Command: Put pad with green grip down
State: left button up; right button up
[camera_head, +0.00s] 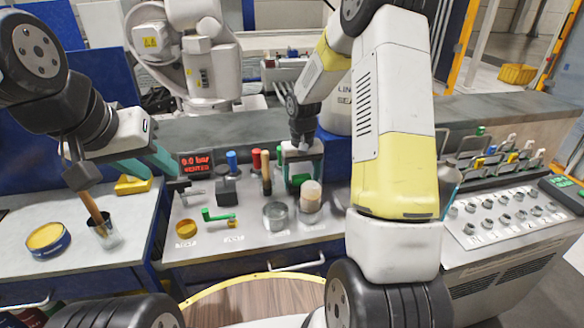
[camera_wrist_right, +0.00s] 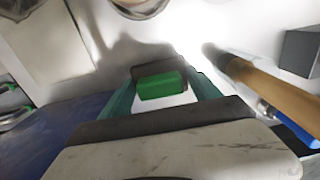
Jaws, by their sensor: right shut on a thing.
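The pad with green grip shows in the right wrist view as a green grip (camera_wrist_right: 160,85) on a dark body, between the teal fingers. My right gripper (camera_head: 302,178) is shut on this grip, over the back middle of the grey bench (camera_head: 245,245). In the head view the fingers partly hide the pad, and I cannot tell whether its underside touches the bench. My left gripper (camera_head: 158,166) is open and empty, with its teal fingers apart, above the left side of the bench near a red-lettered display (camera_head: 196,162).
A wooden handle (camera_head: 266,172) stands close left of my right gripper. A metal cup (camera_head: 276,216) and a jar with a pale top (camera_head: 311,196) stand in front.

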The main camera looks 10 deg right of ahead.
aim_at(301, 176)
jog(key=shift+f, duration=0.15)
jog(key=o, duration=1.2)
notch_tip(301, 176, up, 12)
jog(key=s+r+t, duration=0.3)
jog(key=s+r, duration=0.9)
jog(key=shift+s+a+r+t+y, duration=0.35)
jog(key=shift+s+t, duration=0.2)
jog(key=shift+s, duration=1.5)
jog(key=shift+s+a+r+t+y, duration=0.25)
jog(key=shift+s+a+t+y, duration=0.2)
jog(key=shift+s, duration=1.6)
jog(key=shift+s+a+r+t+y, duration=0.3)
jog(key=shift+s+t, duration=0.3)
jog(key=shift+s, duration=1.45)
